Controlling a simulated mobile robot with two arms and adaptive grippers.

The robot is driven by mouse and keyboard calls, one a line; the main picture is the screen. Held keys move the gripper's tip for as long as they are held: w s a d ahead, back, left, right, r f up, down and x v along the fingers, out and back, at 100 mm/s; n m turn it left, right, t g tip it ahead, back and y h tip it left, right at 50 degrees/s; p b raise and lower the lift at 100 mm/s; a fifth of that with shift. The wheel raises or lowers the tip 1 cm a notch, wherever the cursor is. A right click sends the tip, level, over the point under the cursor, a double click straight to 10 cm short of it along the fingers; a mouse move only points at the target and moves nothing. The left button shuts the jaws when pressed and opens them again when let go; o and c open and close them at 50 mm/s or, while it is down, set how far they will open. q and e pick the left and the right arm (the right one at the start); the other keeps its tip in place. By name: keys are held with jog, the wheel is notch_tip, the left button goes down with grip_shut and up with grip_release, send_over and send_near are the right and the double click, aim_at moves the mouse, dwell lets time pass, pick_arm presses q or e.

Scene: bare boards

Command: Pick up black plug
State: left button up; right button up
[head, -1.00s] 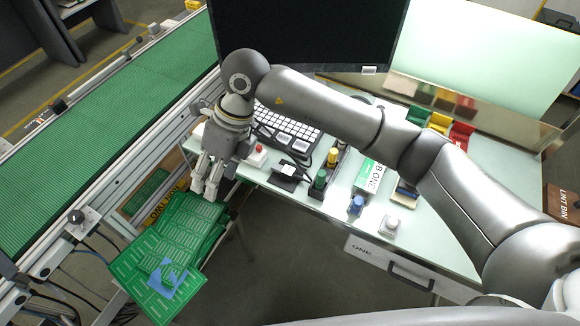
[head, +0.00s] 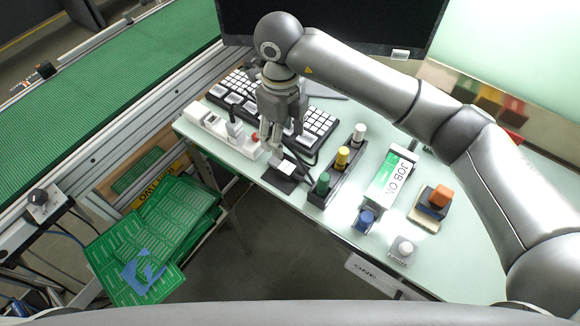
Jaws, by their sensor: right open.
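My right gripper (head: 274,152) points down just to the right of the strip's red switch (head: 255,138). It is open, with nothing seen between its fingers, and is apart from the plug, to its right. The fingers hide part of the keyboard and the strip's right end. My left gripper is not in view.
A black keyboard (head: 318,122) lies behind the gripper. A black stand (head: 279,181) with a pale top is just in front. Green, yellow and white knobs (head: 342,158) stand to the right. Green boards (head: 150,243) are stacked below left, beside the green conveyor (head: 95,85).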

jog(key=p, duration=0.1)
send_over(285, 166)
jog(key=f, duration=0.4)
jog(key=shift+w+a+f, duration=0.15)
jog(key=shift+w+a, duration=0.15)
jog(key=shift+w, duration=0.05)
jog(key=f, duration=0.1)
jog(key=f+p, duration=0.1)
jog(key=f, duration=0.1)
jog(key=s+f+p, duration=0.1)
jog(key=shift+d+f, duration=0.35)
jog(key=shift+w+f, duration=0.15)
jog(key=shift+f, duration=0.3)
jog(key=c, duration=1.1)
jog(key=shift+r, duration=0.15)
